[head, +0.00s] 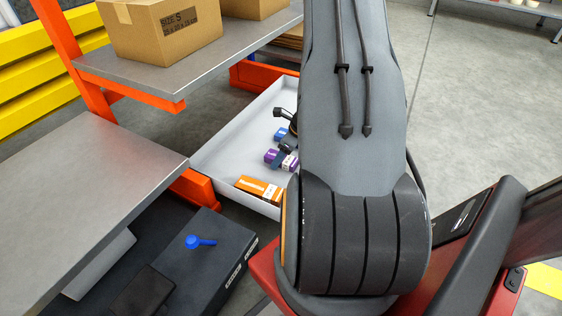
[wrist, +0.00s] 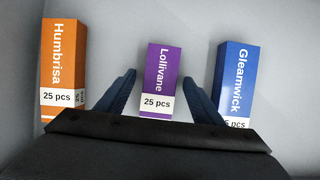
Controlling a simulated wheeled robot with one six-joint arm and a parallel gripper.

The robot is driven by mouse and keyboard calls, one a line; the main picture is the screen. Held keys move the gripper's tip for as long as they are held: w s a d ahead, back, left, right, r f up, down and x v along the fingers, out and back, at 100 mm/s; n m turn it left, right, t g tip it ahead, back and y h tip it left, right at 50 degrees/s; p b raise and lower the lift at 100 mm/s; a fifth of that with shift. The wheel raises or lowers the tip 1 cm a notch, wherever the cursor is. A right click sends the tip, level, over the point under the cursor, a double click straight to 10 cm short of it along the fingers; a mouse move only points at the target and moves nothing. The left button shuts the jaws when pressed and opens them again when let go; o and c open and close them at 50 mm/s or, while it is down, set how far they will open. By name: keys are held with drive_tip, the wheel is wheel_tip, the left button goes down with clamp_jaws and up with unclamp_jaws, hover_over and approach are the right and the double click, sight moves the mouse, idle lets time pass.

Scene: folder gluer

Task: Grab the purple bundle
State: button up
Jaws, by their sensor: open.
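The purple bundle (wrist: 160,72) is a purple box with a white "25 pcs" band, labelled Lollivane. It lies in a light grey tray (head: 227,146). In the wrist view it sits at the centre, and its lower end is between the two open fingers of my gripper (wrist: 159,92), with a gap on each side. In the head view the purple bundle (head: 273,157) is partly covered by my gripper (head: 285,150), and my arm hides much of the tray's right side.
An orange box (wrist: 64,65) lies left of the purple bundle and a blue box (wrist: 235,80) lies right of it. A grey table (head: 90,190) is at left.

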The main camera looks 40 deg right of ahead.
drive_tip(key=c, duration=1.2)
drive_tip(key=shift+r, duration=0.1)
